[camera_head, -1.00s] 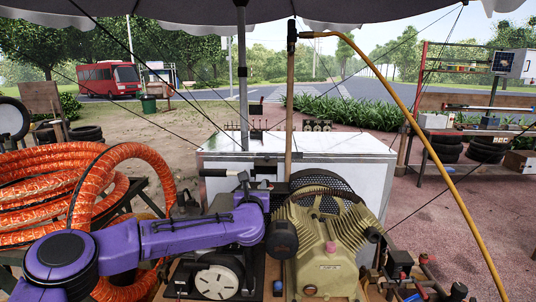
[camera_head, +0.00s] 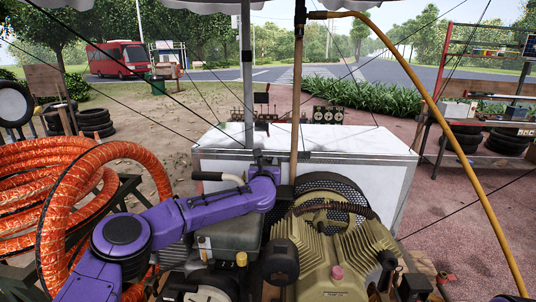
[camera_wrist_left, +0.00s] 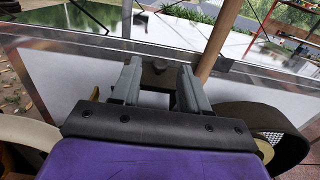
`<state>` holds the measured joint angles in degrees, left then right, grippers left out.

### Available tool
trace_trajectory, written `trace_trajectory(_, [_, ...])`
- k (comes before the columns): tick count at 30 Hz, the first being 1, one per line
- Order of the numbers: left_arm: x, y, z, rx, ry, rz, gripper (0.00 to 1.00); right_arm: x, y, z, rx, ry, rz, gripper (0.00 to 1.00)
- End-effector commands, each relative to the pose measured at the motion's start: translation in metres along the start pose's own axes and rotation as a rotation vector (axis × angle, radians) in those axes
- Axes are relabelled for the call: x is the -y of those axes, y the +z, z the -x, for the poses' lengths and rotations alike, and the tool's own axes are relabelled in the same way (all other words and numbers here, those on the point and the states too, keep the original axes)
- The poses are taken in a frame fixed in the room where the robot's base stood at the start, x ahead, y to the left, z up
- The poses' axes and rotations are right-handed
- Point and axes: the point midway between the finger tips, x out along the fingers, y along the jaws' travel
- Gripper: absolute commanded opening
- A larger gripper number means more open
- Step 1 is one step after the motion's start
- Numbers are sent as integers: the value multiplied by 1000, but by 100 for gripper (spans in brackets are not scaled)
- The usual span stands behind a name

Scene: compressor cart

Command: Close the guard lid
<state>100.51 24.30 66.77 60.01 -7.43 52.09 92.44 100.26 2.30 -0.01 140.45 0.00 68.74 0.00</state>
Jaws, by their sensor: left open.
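A round black mesh guard (camera_head: 350,190) stands behind the ribbed tan compressor pump (camera_head: 345,255); I cannot tell which part of it is the lid. My left arm reaches in from the left over the cart. My left gripper (camera_head: 264,161) is just left of the mesh guard, small and partly hidden by the wrist. My right gripper is not in view.
A white chest (camera_head: 355,140) stands behind the compressor. A wooden pole (camera_head: 297,90) rises between them, with a yellow hose (camera_head: 420,90) arching right. Orange hose coils (camera_head: 45,185) lie at left. A beige-and-black handle (camera_head: 230,178) is close to my left wrist.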

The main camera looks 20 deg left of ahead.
Motion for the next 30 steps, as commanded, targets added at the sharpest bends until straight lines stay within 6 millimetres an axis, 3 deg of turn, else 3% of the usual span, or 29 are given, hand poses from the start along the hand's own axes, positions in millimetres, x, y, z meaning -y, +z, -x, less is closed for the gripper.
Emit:
trace_trajectory(3, [2, -1, -18, -3, 0, -2, 45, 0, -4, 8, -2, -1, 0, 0])
trace_trajectory(9, [2, -2, -34, -4, -1, -2, 45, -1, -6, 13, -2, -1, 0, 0])
trace_trajectory(20, [2, -3, -38, -3, -2, -1, 45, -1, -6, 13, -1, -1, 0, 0])
trace_trajectory(21, [2, -3, -38, -3, -2, -1, 38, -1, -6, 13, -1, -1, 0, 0])
trace_trajectory(24, [2, -3, -38, -3, -2, -1, 6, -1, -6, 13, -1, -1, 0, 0])
trace_trajectory(25, [2, -3, -38, -3, -2, -1, 0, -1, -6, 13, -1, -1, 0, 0])
trace_trajectory(30, [2, -4, -38, -2, -2, -1, 0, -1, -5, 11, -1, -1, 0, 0])
